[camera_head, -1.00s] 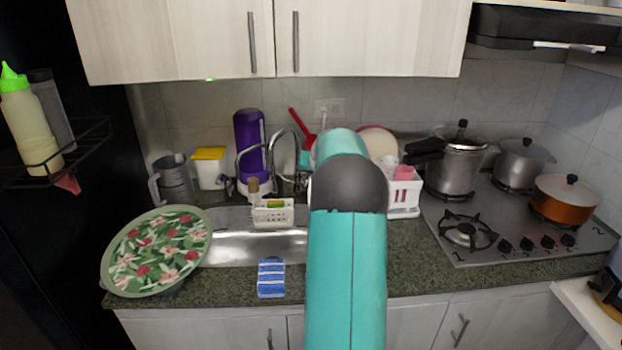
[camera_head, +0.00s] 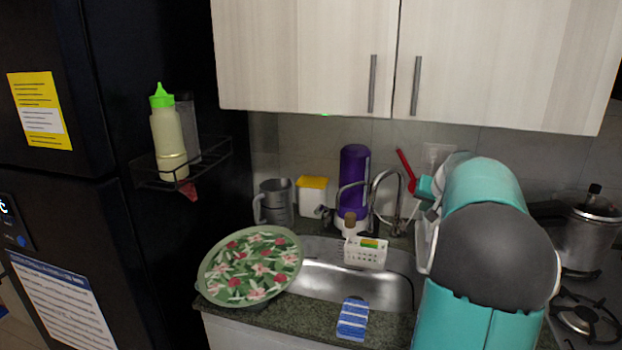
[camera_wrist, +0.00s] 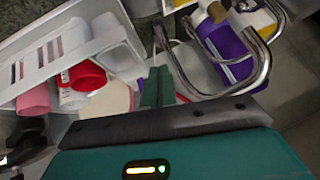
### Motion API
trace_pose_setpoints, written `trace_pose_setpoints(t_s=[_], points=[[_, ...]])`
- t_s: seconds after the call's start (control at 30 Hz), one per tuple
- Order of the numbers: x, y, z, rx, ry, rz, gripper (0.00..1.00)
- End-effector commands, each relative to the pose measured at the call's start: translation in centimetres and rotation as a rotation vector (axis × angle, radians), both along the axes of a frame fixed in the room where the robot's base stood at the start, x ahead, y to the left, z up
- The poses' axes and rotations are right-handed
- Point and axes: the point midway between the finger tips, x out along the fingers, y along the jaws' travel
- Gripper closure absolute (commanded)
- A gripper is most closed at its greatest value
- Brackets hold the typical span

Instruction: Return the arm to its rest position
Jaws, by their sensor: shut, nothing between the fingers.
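My arm (camera_head: 485,235), teal with dark grey joints, rises at the right of the head view and covers part of the counter and stove. My gripper (camera_wrist: 158,88) shows in the wrist view as two teal fingers pressed together with nothing between them. It points toward the sink area, with the faucet (camera_wrist: 262,60) on its right and a white rack (camera_wrist: 75,45) on its left. I cannot tell whether the fingers touch either of them.
A black fridge (camera_head: 65,200) with a side shelf holding a green-capped bottle (camera_head: 168,135) stands left. A floral tray (camera_head: 250,265), purple container (camera_head: 354,180) and blue sponge (camera_head: 352,318) are around the sink (camera_head: 340,280). Cabinets (camera_head: 300,55) hang above; a pot (camera_head: 590,235) is right.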

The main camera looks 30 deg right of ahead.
Motion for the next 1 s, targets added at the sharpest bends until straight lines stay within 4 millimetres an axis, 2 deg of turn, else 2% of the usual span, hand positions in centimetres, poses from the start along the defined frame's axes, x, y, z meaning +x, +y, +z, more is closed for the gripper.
trace_pose_setpoints(t_s=[0.17, 0.27, 0.37, 0.47, 0.5, 0.63, 0.8, 0.9, 1.0], points=[[0.2, 0.2, 0.1, -0.001, 0.001, 0.004, 1.00], [1.0, 2.3, 0.7, -0.003, 0.008, 0.034, 1.00], [2.3, 7.0, 1.7, -0.006, 0.025, 0.093, 1.00], [3.3, 13.7, 2.7, -0.011, 0.054, 0.175, 1.00], [3.5, 16.5, 3.1, -0.015, 0.065, 0.211, 1.00], [2.8, 25.5, 3.7, -0.028, 0.105, 0.324, 1.00], [-0.4, 35.9, 3.3, -0.055, 0.155, 0.470, 1.00], [-3.1, 41.1, 2.6, -0.075, 0.180, 0.553, 1.00], [-6.3, 45.4, 1.4, -0.099, 0.205, 0.634, 1.00]])
